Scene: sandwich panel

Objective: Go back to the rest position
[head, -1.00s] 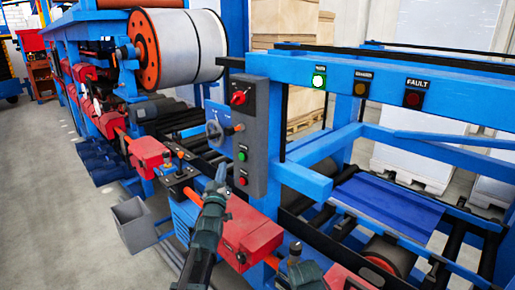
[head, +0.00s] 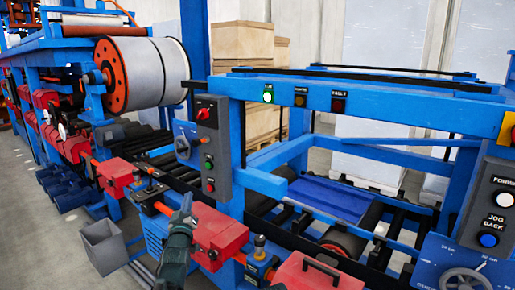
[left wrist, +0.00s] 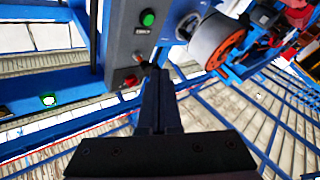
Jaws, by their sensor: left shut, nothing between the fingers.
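My left gripper (head: 185,203) is in the lower middle of the head view, its arm coming up from the bottom edge. It is in front of the red machine housing (head: 218,232) and below the grey control box (head: 214,150). In the left wrist view its two dark fingers (left wrist: 160,90) lie together, shut and empty. My right gripper is not in view.
A blue frame (head: 380,98) carries a lit green lamp (head: 268,95). A large coil (head: 150,72) stands at upper left. A second control panel (head: 490,205) with a handwheel stands at the right edge. A grey bin (head: 103,246) stands on open floor at lower left.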

